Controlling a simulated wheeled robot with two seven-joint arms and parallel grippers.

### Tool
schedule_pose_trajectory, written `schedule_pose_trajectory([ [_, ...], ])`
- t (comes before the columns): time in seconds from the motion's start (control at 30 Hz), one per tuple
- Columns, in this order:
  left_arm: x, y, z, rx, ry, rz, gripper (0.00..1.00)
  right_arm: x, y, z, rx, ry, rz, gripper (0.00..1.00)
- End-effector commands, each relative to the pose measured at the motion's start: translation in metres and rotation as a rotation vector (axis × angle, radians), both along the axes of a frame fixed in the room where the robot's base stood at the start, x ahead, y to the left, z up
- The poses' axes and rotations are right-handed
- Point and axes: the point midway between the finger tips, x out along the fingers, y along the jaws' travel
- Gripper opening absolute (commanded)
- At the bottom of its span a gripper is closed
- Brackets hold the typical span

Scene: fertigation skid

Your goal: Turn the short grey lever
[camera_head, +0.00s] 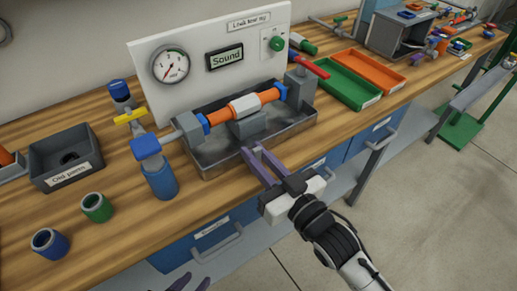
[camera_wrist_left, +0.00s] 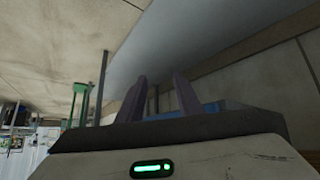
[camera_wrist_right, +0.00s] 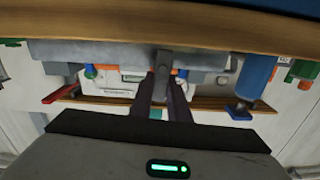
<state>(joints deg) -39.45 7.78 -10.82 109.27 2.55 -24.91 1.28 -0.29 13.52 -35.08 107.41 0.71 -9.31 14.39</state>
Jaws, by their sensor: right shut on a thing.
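The short grey lever (camera_wrist_right: 163,62) shows in the right wrist view as a small grey bar running down between my right gripper's fingertips. My right gripper (camera_wrist_right: 164,84) is shut on it. In the head view my right gripper (camera_head: 252,152) reaches the front wall of the grey metal tray (camera_head: 215,168), below the orange pipe (camera_head: 270,97) with its white middle sleeve (camera_head: 244,105). There the lever is too hidden by the fingers to make out. My left gripper (camera_wrist_left: 160,98) is open and empty. In the head view only its purple fingertips (camera_head: 190,284) show at the bottom edge.
A red-handled lever (camera_head: 308,67) and a green bin (camera_head: 350,83) are right.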

Motion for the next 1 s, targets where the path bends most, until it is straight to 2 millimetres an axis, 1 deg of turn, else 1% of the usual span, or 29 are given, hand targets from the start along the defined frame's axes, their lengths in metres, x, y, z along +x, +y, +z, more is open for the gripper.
schedule_pose_trajectory([
  [0.03, -0.0001, 0.0, 0.003, 0.0, 0.0, 0.0, 0.33, -0.0005, 0.0007, 0.0014, -0.018, -0.013, 0.0, 0.0],
  [0.3, 0.0001, -0.0002, 0.0061, 0.001, 0.0, -0.001, 0.33, -0.0015, 0.0022, 0.0004, -0.068, -0.051, 0.0, 0.0],
  [0.7, 0.0004, -0.0008, 0.0065, 0.0, -0.001, -0.001, 0.33, -0.0016, 0.0023, 0.0, -0.074, -0.055, 0.0, 0.0],
  [0.73, 0.0005, -0.0009, 0.0066, -0.001, -0.001, -0.002, 0.33, -0.0015, 0.0022, 0.0001, -0.074, -0.055, 0.0, 0.21],
  [0.8, 0.0007, -0.001, 0.0066, -0.001, -0.001, -0.002, 0.33, -0.0015, 0.0022, 0.0001, -0.074, -0.055, 0.0, 0.32],
  [0.83, 0.0008, -0.001, 0.0067, -0.001, -0.001, -0.002, 0.33, -0.0015, 0.0022, 0.0001, -0.073, -0.054, 0.0, 0.34],
  [1.0, 0.0017, -0.0012, 0.0073, -0.001, -0.003, -0.003, 0.33, -0.0014, 0.0022, 0.0002, -0.072, -0.054, 0.0, 0.34],
])
